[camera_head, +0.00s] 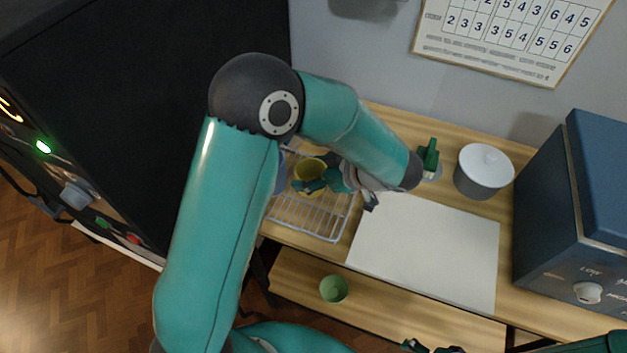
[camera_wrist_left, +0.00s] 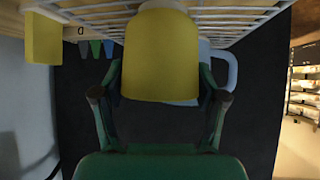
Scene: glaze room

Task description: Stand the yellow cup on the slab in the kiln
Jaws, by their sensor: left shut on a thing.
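The yellow cup (camera_head: 311,168) is at the wire drying rack in the head view. My left gripper (camera_head: 325,182) is shut on it. In the left wrist view, the yellow cup (camera_wrist_left: 160,55) fills the space between the fingers, with rack wires close to it. I cannot tell whether the cup touches the rack. My right gripper (camera_head: 432,347) is only partly in view at the bottom edge, apart from the cup. I see no slab inside a kiln; the inside of either large appliance is hidden.
The wire rack (camera_head: 322,222) also holds a blue mug (camera_head: 281,172), close beside the yellow cup. A white board (camera_head: 425,250) lies clear on the table.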

